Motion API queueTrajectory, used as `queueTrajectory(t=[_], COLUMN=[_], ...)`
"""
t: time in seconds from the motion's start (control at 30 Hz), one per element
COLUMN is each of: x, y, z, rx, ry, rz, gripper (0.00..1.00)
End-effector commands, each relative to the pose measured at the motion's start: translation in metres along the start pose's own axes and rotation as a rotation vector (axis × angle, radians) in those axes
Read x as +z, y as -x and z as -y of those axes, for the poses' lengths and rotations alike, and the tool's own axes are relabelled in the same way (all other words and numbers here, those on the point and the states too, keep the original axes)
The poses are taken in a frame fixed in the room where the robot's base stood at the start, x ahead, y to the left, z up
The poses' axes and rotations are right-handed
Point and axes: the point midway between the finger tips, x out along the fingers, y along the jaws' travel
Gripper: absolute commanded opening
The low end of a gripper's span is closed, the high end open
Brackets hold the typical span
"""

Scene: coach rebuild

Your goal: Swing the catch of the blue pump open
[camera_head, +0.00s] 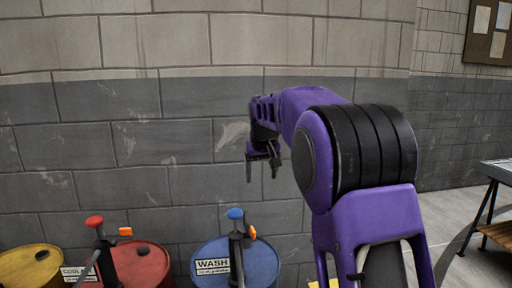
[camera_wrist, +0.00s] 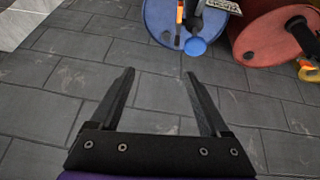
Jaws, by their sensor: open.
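The blue pump (camera_head: 236,245) has a blue knob on a dark body and stands on a blue drum (camera_head: 265,262) labelled WASH. Its orange catch (camera_head: 252,232) shows just right of the knob. In the wrist view the blue knob (camera_wrist: 195,46) is at the top, with the orange catch (camera_wrist: 180,12) above and left of it. My gripper (camera_head: 261,178) is open and empty, its fingers pointing down, above the pump in the head view picture and apart from it.
A red drum (camera_head: 153,262) with a red-knobbed pump (camera_head: 103,250) and another orange catch (camera_head: 125,231) stands left of the blue drum. A yellow drum (camera_head: 30,265) is further left. A block wall (camera_head: 150,150) rises behind. A table (camera_head: 498,172) is far right.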

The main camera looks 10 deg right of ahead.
Motion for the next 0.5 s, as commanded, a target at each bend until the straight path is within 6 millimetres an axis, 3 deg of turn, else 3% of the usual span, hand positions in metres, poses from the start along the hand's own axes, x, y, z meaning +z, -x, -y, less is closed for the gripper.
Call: queueTrajectory(t=[0.5], x=[-0.024], y=[0.08], z=[0.011], rx=[0.039], ry=[0.12], rz=[-0.19], gripper=[0.8])
